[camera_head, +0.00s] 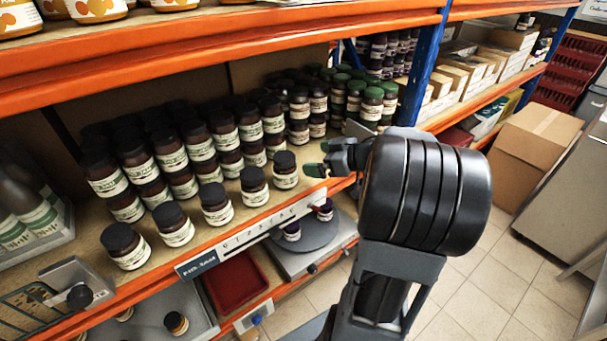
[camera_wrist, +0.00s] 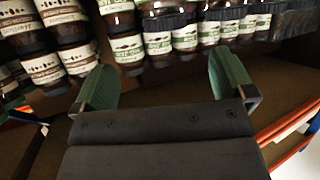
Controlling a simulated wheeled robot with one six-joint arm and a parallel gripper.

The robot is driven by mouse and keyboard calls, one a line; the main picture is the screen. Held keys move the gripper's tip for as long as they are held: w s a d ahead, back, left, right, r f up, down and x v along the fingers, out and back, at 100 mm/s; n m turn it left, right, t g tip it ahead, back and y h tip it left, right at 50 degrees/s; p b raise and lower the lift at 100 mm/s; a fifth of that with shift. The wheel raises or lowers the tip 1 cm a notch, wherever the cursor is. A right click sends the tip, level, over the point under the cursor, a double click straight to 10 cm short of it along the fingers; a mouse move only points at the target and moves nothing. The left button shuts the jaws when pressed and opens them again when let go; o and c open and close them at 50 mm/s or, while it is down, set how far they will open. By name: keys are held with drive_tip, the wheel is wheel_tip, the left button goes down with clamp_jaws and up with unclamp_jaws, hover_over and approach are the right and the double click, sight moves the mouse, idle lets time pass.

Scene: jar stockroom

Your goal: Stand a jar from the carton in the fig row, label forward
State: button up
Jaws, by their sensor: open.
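The fig row is a front line of several dark-lidded jars with pale labels on the middle shelf, behind a strip (camera_head: 245,232) that seems to read fig jam. Its right-end jar (camera_head: 285,170) stands upright, label towards the shelf front. My gripper (camera_head: 322,159) is just right of that jar, its green fingertips apart. In the wrist view my gripper (camera_wrist: 165,85) is open with nothing between the fingers, and labelled jars (camera_wrist: 127,48) show beyond it. A brown carton (camera_head: 541,140) is on the floor at right; I cannot tell whether it is the task's carton.
Dense jar blocks (camera_head: 200,145) fill the shelf behind the front row, with green-lidded jars (camera_head: 372,105) farther right. A blue upright (camera_head: 426,60) rises behind my arm. The orange upper shelf edge (camera_head: 220,45) overhangs. A round grey plate (camera_head: 305,235) sits below the shelf.

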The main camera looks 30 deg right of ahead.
wheel_tip(320, 180, up, 6)
drive_tip(key=w+a+r+m+t+h, duration=0.1)
drive_tip(key=w+a+m+t+h, duration=0.3)
drive_tip(key=h, duration=0.7)
drive_tip(key=s+a+f+m+g+y, duration=0.1)
drive_tip(key=s+a+f+g, duration=0.3)
drive_tip(key=s, duration=0.4)
drive_tip(key=s+a+f+m+g+y, duration=0.1)
drive_tip(key=s+a+f+g+y, duration=0.1)
drive_tip(key=s+a+f+g, duration=0.3)
drive_tip(key=s+a+g, duration=0.2)
drive_tip(key=s+a, duration=0.1)
drive_tip(key=s, duration=0.1)
drive_tip(key=shift+s+a+m+y, duration=0.25)
drive_tip(key=shift+a+m+y, duration=0.05)
drive_tip(key=shift+y, duration=0.1)
